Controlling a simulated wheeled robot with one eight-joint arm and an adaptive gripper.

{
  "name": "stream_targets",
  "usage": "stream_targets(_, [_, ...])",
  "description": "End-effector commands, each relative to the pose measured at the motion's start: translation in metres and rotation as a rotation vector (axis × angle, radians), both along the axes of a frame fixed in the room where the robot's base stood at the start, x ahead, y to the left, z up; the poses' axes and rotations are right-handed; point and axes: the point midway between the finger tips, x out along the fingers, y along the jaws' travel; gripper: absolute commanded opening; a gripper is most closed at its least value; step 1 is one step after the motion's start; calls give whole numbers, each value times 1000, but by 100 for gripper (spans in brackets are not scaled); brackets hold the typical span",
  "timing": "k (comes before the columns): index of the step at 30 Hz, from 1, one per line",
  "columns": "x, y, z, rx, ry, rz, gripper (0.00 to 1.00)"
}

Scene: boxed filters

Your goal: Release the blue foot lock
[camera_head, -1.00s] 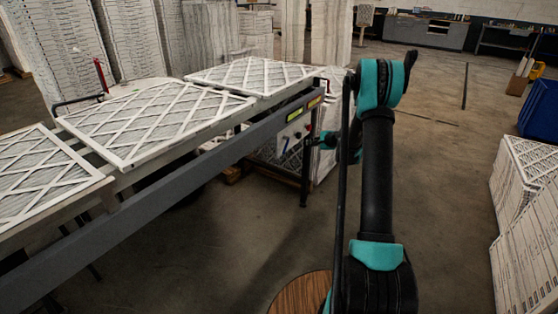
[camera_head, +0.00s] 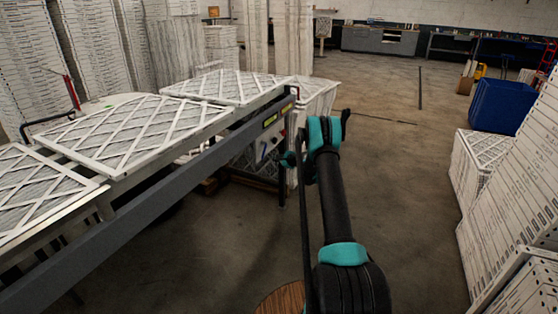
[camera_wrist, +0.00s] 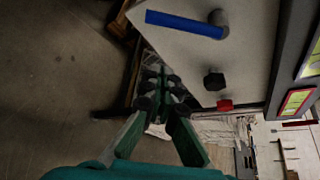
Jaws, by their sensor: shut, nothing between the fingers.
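The blue foot lock (camera_wrist: 184,24) is a flat blue bar with a grey round pivot (camera_wrist: 219,18) at one end, on a pale panel (camera_wrist: 186,50) in the wrist view. In the head view the blue foot lock (camera_head: 263,151) is a small mark on the panel under the conveyor's far end. My gripper (camera_wrist: 160,82) is shut and empty, in front of the panel's edge in the wrist view. It appears apart from the blue bar, which lies beyond its tips.
A black knob (camera_wrist: 214,81) and a red knob (camera_wrist: 225,105) sit near the blue bar. The conveyor's grey rail (camera_head: 150,200) runs along the left, with framed filters (camera_head: 140,130) on top. Stacked boxes (camera_head: 520,190) and a blue bin (camera_head: 502,105) stand right. Open floor lies between.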

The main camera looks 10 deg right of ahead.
Motion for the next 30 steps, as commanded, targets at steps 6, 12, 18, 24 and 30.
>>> stream_targets(6, [26, 16, -12, -1, 0, 1, 0])
stream_targets(12, [13, 30, 6, -1, -1, 2, 0])
stream_targets(18, [7, 37, 15, 0, 0, 0, 0])
stream_targets(24, [6, 38, 16, -1, 0, 0, 0])
stream_targets(30, [5, 38, 16, 0, 1, 1, 0])
